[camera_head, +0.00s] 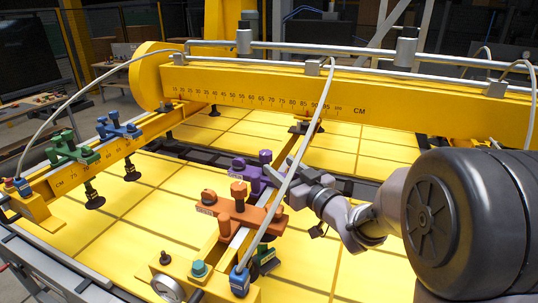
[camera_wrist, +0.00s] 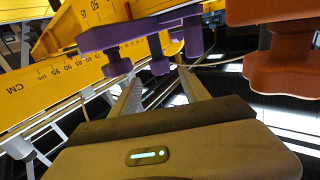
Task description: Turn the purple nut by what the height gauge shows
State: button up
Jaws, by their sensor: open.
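A purple clamp piece (camera_head: 248,175) with upright purple knobs sits on the yellow cross arm, behind the orange piece. One purple knob (camera_head: 265,156) stands at its right end; I cannot tell which knob is the nut. In the wrist view the purple piece (camera_wrist: 140,34) is just beyond the fingertips, with several knobs. My gripper (camera_head: 284,172) is at its right side, open and empty; the wrist view shows its two fingers apart (camera_wrist: 158,76). A round dial (camera_head: 167,289) is at the front edge, cut off, its reading not legible. I cannot tell if it is the height gauge.
An orange clamp piece (camera_head: 238,215) stands close in front; it also shows in the wrist view (camera_wrist: 285,65). A grey hose (camera_head: 302,150) passes near my gripper. Green (camera_head: 70,150) and blue (camera_head: 118,130) pieces are on the left arm. A yellow beam (camera_head: 380,100) carries a CM scale.

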aim_at(270, 157)
jog(key=x, duration=0.6)
jog(key=shift+w+a+p, duration=0.15)
jog(key=shift+w+p, duration=0.1)
jog(key=shift+p, duration=0.1)
grip_shut()
